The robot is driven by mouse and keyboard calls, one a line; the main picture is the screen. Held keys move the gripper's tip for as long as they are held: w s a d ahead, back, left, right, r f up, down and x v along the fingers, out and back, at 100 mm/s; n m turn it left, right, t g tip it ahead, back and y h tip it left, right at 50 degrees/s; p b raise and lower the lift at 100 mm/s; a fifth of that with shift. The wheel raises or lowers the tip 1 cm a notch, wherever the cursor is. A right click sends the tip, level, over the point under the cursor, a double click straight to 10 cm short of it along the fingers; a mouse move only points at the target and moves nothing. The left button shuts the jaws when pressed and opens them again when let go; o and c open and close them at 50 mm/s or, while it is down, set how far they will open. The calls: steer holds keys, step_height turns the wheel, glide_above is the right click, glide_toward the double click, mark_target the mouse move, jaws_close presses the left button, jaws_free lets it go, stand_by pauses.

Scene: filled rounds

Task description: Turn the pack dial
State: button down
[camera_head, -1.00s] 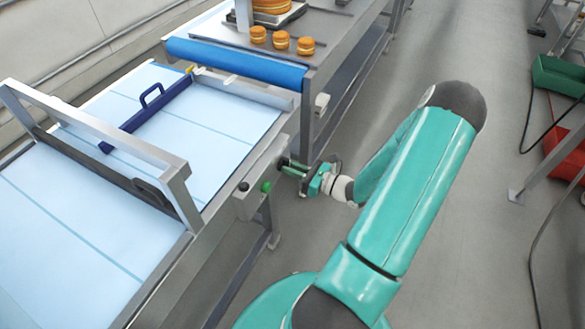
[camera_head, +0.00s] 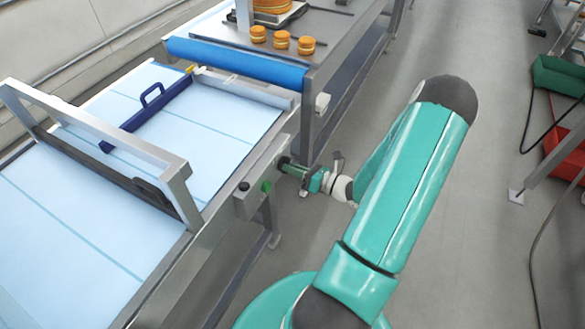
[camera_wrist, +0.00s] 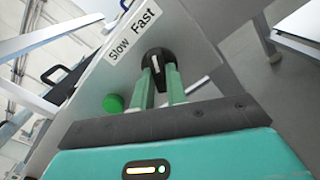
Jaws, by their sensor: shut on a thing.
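The pack dial (camera_wrist: 157,57) is a black knob with a white pointer line on a grey panel, seen in the wrist view under a label reading Slow and Fast (camera_wrist: 133,33). My gripper (camera_wrist: 161,75) has its two green fingers shut on the dial, one at each side. In the head view my gripper (camera_head: 291,165) reaches the side panel of the conveyor from the right. The dial is mostly hidden there by the fingers.
A green button (camera_wrist: 113,103) sits on the panel left of the dial; it also shows in the head view (camera_head: 266,186) near a black button (camera_head: 244,186). The conveyor belt (camera_head: 200,125) carries a blue bar with a handle (camera_head: 150,112). Open floor lies right of my arm.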

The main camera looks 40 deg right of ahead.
steer(key=c, duration=1.4)
jaws_free()
steer(key=shift+s, duration=0.15)
steer(key=v, duration=1.3)
steer(key=shift+s, duration=0.3)
